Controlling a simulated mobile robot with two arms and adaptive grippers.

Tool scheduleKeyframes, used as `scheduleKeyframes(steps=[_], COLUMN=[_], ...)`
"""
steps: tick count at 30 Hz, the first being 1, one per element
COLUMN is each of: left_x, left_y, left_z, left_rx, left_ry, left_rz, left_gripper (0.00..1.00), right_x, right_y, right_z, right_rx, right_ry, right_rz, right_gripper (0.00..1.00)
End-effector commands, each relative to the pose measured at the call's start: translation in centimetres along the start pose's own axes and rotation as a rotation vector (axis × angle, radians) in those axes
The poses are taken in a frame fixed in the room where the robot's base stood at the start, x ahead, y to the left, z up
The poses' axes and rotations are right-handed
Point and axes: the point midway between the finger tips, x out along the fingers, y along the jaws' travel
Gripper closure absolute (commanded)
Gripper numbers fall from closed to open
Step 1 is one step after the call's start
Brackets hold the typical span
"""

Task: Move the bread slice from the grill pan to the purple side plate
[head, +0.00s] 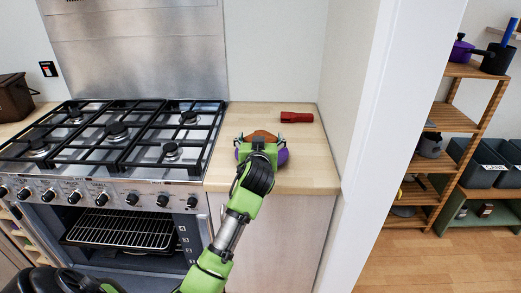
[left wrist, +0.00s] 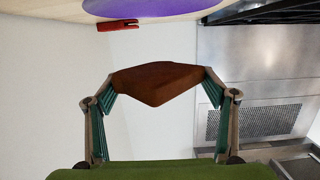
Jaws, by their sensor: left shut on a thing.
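My left gripper (head: 260,140) is shut on the brown bread slice (head: 263,134), over the worktop right of the cooker. In the left wrist view the bread slice (left wrist: 158,82) spans the gap between the two fingers of the gripper (left wrist: 160,88). The purple side plate (head: 283,157) is mostly hidden behind the gripper in the head view. The plate also shows at the top edge of the left wrist view (left wrist: 145,7), apart from the bread. I cannot make out the grill pan. My right gripper is not in view.
A red object (head: 296,117) lies on the wooden worktop (head: 312,172) behind the plate. The hob (head: 115,135) with black grates is on the left, above an open oven cavity with a wire rack (head: 122,231). A white wall edge (head: 375,130) bounds the worktop on the right.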

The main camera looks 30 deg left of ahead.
Motion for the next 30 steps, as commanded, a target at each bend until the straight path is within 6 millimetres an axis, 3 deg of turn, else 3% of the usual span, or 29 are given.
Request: scheduleKeyframes(steps=[4,13,19,30], left_x=[2.4,4.5,4.8,4.9], left_y=[-0.1,-0.1,-0.1,-0.1], left_z=[2.1,4.0,6.4,7.0], left_rx=[0.004,0.004,0.003,0.0], left_ry=[-0.002,-0.004,-0.002,-0.001], left_rz=[0.0,0.0,0.001,0.002], left_gripper=[0.41,0.42,0.42,0.42], right_x=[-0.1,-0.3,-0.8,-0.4], right_y=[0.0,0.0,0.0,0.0], right_z=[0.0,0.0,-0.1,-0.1], right_rx=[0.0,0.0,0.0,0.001], right_ry=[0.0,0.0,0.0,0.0], right_rz=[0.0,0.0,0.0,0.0], right_gripper=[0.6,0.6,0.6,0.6])
